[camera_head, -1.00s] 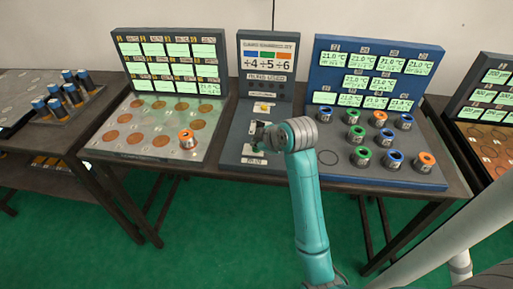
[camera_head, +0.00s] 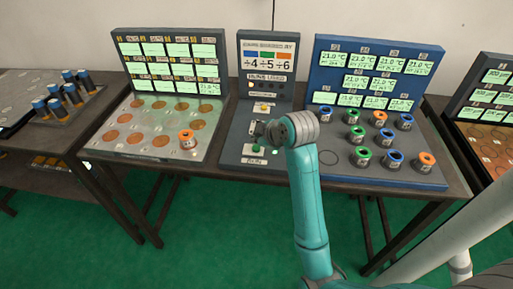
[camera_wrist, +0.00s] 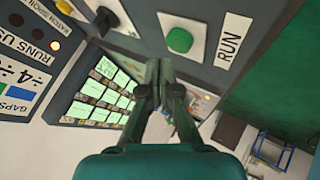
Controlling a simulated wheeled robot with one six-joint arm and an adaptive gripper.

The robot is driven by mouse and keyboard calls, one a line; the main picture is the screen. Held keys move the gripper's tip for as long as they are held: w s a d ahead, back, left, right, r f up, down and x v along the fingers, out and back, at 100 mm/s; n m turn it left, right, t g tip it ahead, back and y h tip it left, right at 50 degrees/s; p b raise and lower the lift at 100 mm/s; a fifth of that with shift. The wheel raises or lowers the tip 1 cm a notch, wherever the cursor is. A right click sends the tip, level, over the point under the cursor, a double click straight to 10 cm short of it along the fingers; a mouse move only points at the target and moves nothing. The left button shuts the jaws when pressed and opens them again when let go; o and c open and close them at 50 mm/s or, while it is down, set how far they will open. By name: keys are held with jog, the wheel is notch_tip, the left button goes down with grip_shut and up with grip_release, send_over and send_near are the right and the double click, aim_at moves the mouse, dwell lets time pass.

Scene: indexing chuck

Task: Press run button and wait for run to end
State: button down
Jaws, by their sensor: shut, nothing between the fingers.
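The green run button (camera_head: 256,149) sits near the front of the grey middle panel, above the RUN label (camera_head: 255,161). In the wrist view the button (camera_wrist: 179,40) shows just beyond my fingertips, beside the large RUN label (camera_wrist: 230,40). One orange lamp (camera_wrist: 16,19) is lit in the RUNS USED row, which also shows in the head view (camera_head: 251,85).
A blue rack (camera_head: 330,174) with several coloured canisters stands right. A yellow button (camera_head: 263,107) is farther back on the middle panel.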

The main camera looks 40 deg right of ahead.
aim_at(257, 148)
jog(key=shift+r, duration=3)
